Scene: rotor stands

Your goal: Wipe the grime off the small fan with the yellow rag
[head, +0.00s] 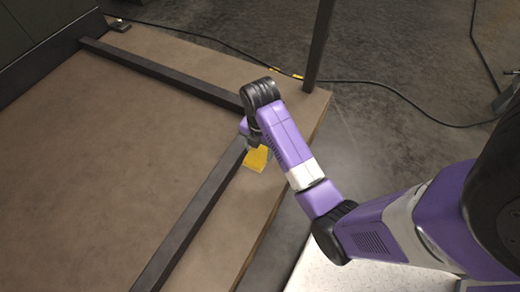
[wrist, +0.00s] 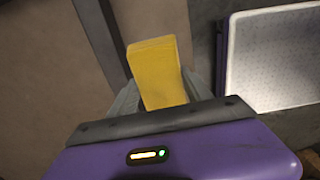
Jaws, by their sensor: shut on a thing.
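The yellow rag (wrist: 158,72) stands up between the two fingers of my gripper (wrist: 162,95) in the wrist view. The gripper is shut on it. In the head view the rag (head: 257,159) shows below my wrist, over the strip of brown board near its right edge, beside a dark rail. I cannot tell whether the rag touches the board. My arm hides most of the gripper in the head view. The small fan is not in either view, and no grime shows.
The brown board (head: 100,130) is bare on the left, with dark rails (head: 190,218) on it. A dark post (head: 318,45) rises at its far right corner. A black cable (head: 370,84) crosses the grey floor. A white, purple-edged panel (wrist: 275,60) lies right of the gripper.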

